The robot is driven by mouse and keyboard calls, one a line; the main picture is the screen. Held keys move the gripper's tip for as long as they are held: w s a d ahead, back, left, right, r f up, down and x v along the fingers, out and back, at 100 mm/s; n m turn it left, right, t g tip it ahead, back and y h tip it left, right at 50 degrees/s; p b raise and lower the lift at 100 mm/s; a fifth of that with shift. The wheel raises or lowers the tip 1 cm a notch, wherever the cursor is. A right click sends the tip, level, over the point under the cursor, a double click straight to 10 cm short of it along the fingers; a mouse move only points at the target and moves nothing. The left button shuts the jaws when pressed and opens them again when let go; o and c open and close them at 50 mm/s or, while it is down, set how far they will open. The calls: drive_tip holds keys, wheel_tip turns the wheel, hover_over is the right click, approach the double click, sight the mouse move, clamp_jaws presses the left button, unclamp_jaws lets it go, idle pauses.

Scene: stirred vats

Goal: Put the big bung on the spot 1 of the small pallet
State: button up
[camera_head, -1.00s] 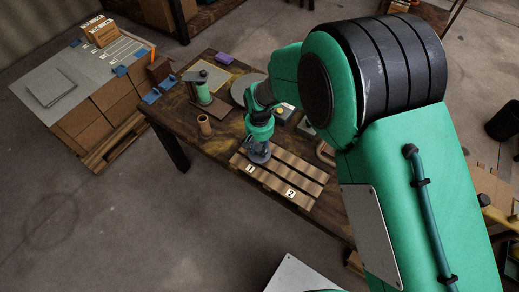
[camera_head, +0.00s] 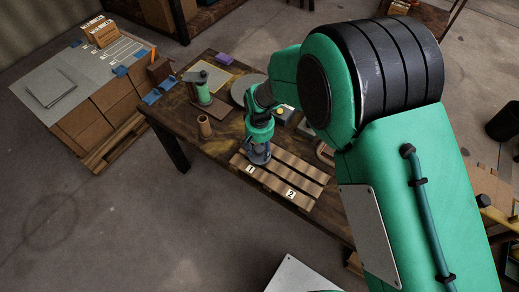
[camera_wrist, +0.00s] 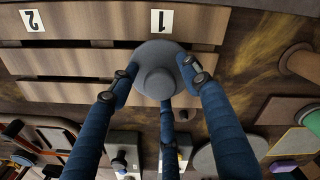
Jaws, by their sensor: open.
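The small pallet (camera_head: 304,185) lies on the wooden table, with slats and white labels 1 (camera_head: 250,169) and 2 (camera_head: 291,194). In the wrist view the labels are upside down, with 1 (camera_wrist: 162,24) near the middle and 2 (camera_wrist: 32,20) at left. The big bung (camera_wrist: 157,52) is a grey round piece with a raised knob. It appears over the pallet slats just beside label 1. My gripper (camera_head: 258,155) is over this end of the pallet. Its blue fingers (camera_wrist: 160,84) are open around the bung; whether they touch it is unclear.
A brown cylinder (camera_head: 205,126) and a green cylindrical device (camera_head: 203,92) stand left of the pallet. A round grey plate (camera_head: 247,86) lies behind my gripper. The pallet's end by label 2 is clear.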

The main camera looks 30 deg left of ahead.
sight(261, 148)
wheel_tip(261, 148, up, 12)
drive_tip(key=p, duration=0.2)
idle(0.4)
drive_tip(key=shift+r, duration=0.1)
idle(0.5)
idle(0.4)
drive_tip(key=w+d+r+m+t+y, duration=0.1)
drive_tip(key=w+d+r+m, duration=0.15)
drive_tip(key=d+r, duration=1.05)
drive_tip(key=w+d+r+m+t, duration=0.15)
drive_tip(key=w+d+r, duration=0.25)
drive_tip(key=d+r, duration=0.9)
drive_tip(key=s+d+r+m+t, duration=0.1)
drive_tip(key=s+d+r, duration=0.2)
drive_tip(key=d, duration=0.5)
drive_tip(key=s+d+r+m, duration=0.15)
drive_tip(key=s+d, duration=0.25)
drive_tip(key=d, duration=0.5)
drive_tip(key=s+d+r+m+t+h, duration=0.1)
drive_tip(key=s+d+r+m+t, duration=0.1)
drive_tip(key=s+d, duration=0.8)
drive_tip(key=shift+s+d+r, duration=0.2)
drive_tip(key=shift+s+d, duration=0.05)
drive_tip(key=shift+s, duration=0.35)
